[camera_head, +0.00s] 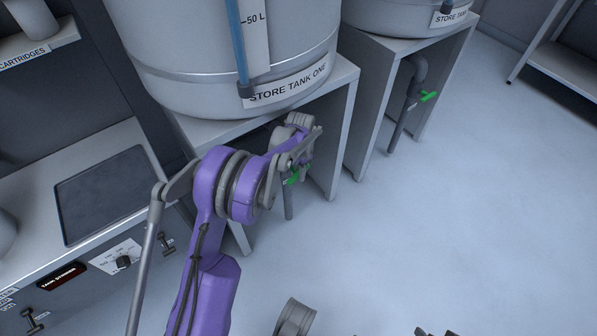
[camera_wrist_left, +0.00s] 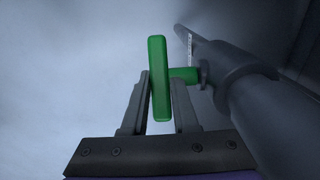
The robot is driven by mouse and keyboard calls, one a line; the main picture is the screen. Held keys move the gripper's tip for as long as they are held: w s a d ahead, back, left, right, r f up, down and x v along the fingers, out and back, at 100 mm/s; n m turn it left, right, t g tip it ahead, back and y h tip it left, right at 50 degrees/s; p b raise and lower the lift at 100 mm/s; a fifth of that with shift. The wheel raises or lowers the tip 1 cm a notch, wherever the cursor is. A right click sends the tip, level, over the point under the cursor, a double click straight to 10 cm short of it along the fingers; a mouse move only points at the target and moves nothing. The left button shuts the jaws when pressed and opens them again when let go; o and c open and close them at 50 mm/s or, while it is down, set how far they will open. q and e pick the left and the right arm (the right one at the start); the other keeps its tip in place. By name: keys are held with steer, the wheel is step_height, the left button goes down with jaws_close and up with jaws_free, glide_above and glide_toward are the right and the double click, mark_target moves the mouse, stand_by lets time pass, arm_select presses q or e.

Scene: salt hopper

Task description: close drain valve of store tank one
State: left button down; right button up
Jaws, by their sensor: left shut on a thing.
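Store tank one (camera_head: 240,50) is a large grey tank on a stand, labelled "STORE TANK ONE". Its drain valve has a green handle, which shows in the head view (camera_head: 292,180) just below my left wrist, partly hidden. In the left wrist view the green handle (camera_wrist_left: 158,78) stands between the two fingers of my left gripper (camera_wrist_left: 163,95), which is shut on it. A short green stem joins the handle to the grey drain pipe (camera_wrist_left: 235,75). The pipe's lower end shows in the head view (camera_head: 289,205). The gripper's fingers are mostly hidden there by my purple arm.
A second store tank (camera_head: 400,18) stands on its own stand to the right, with a green valve handle (camera_head: 428,96) on its drain pipe (camera_head: 409,100). A counter (camera_head: 95,150) with a dark panel and knobs is at the left. The floor (camera_head: 430,230) at the right is clear.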

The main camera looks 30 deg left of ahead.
arm_select(q)
steer(key=g+y, duration=0.1)
steer(key=g, duration=0.1)
steer(key=g+y+b, duration=0.1)
steer(key=g, duration=0.2)
steer(key=shift+w+d+f+b, duration=0.1)
steer(key=shift+w+f+b, duration=0.1)
steer(key=shift+b, duration=0.1)
stand_by(0.5)
steer(key=c, duration=0.7)
jaws_free()
steer(key=shift+v, duration=5.4)
